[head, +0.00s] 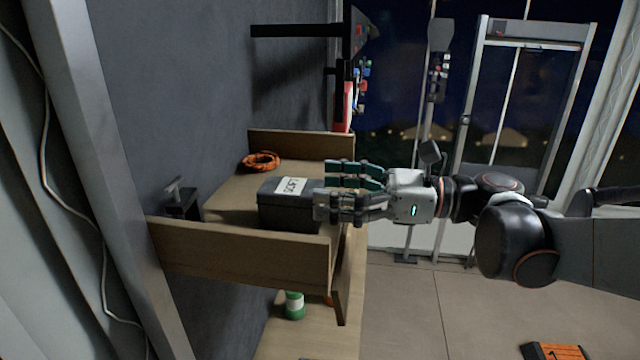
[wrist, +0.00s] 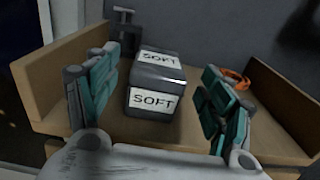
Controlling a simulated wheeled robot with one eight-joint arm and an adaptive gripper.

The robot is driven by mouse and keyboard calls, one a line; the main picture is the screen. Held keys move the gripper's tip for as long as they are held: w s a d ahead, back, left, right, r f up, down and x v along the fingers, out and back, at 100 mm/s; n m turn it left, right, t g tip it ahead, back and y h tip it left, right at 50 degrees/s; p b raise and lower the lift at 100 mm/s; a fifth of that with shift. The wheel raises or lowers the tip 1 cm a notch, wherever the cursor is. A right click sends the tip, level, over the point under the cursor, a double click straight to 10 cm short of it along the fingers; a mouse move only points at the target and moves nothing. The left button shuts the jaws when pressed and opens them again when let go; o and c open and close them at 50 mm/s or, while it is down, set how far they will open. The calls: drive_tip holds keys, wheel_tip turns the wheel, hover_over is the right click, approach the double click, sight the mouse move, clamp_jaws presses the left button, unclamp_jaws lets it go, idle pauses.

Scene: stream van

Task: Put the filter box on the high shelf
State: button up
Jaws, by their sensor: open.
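The filter box is a dark grey box (head: 289,212) with white labels reading "SOFT". It stands on a wooden shelf (head: 232,250) with raised side boards, against the grey wall. In the wrist view the box (wrist: 155,85) sits between the two spread fingers, slightly left of the middle, with its labelled front and top facing me. My gripper (head: 340,190) is at the shelf's open front edge in the head view, level with the box. My gripper (wrist: 155,110) is open, with a gap between each finger and the box in the wrist view.
An orange coil (head: 261,161) lies on the shelf behind the box. A dark bracket-like object (head: 180,198) is by the wall. A green and white can (head: 294,305) stands on a lower surface. A black bar (head: 295,31) sticks out higher up.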

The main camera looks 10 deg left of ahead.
drive_tip(key=d, duration=0.5)
drive_tip(key=shift+s+d+b, duration=0.2)
drive_tip(key=shift+b, duration=0.2)
